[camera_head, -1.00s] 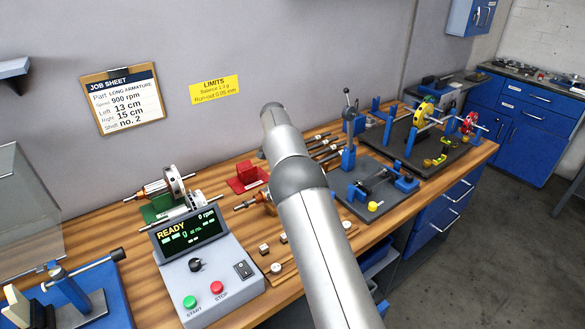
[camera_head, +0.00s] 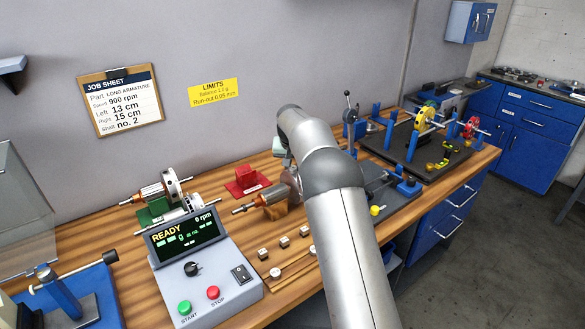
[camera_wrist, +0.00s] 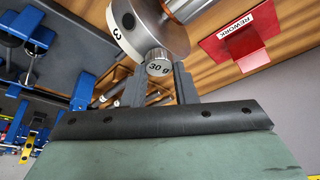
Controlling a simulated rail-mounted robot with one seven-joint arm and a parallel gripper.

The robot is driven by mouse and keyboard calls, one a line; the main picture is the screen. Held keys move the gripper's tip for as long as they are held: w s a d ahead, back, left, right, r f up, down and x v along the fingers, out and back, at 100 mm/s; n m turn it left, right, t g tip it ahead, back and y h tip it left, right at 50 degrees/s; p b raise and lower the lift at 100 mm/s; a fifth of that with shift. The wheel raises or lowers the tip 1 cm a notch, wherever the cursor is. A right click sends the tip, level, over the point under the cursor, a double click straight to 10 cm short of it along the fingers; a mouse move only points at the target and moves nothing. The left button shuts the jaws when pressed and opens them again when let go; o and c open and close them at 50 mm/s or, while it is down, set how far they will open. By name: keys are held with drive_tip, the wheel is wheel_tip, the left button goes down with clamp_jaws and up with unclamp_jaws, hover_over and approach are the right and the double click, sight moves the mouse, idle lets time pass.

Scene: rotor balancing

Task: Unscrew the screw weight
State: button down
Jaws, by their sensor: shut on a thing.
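The screw weight (camera_wrist: 158,66), a small silver cylinder marked "30 g", stands at the rim of a steel disc (camera_wrist: 165,38) on a rotor in the wrist view. My gripper (camera_wrist: 159,76) has one dark finger on each side of the weight and is shut on it. The disc carries a "3" mark to the left of the weight. My arm hides the fingers and the weight there.
A red REWORK stand (camera_head: 246,180) is just behind the rotor; it also shows in the wrist view (camera_wrist: 240,47). The control box (camera_head: 208,268) reads READY, 0 rpm. Another rotor (camera_head: 160,192) is on a green stand to the left. Small blocks (camera_head: 284,242) lie in front.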

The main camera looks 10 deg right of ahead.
drive_tip(key=n+y, duration=0.1)
drive_tip(key=n, duration=0.2)
drive_tip(key=shift+d+r+p, duration=0.1)
drive_tip(key=shift+p, duration=0.2)
drive_tip(key=n+y+p, duration=0.2)
drive_tip(key=n, duration=0.2)
drive_tip(key=shift+r+n, duration=0.15)
drive_tip(key=shift+n, duration=0.25)
drive_tip(key=n+y+p, duration=0.1)
drive_tip(key=n+p, duration=0.1)
drive_tip(key=shift+n+g, duration=0.4)
drive_tip(key=shift+f+n, duration=0.2)
drive_tip(key=shift+n, duration=0.3)
drive_tip(key=n+p, duration=0.1)
drive_tip(key=n+g+p, duration=0.1)
drive_tip(key=p, duration=0.1)
drive_tip(key=shift+r+y, duration=0.4)
drive_tip(key=shift+f+n+g, duration=0.3)
drive_tip(key=shift+f+n, duration=0.2)
drive_tip(key=shift+n, duration=1)
drive_tip(key=shift+r, duration=0.15)
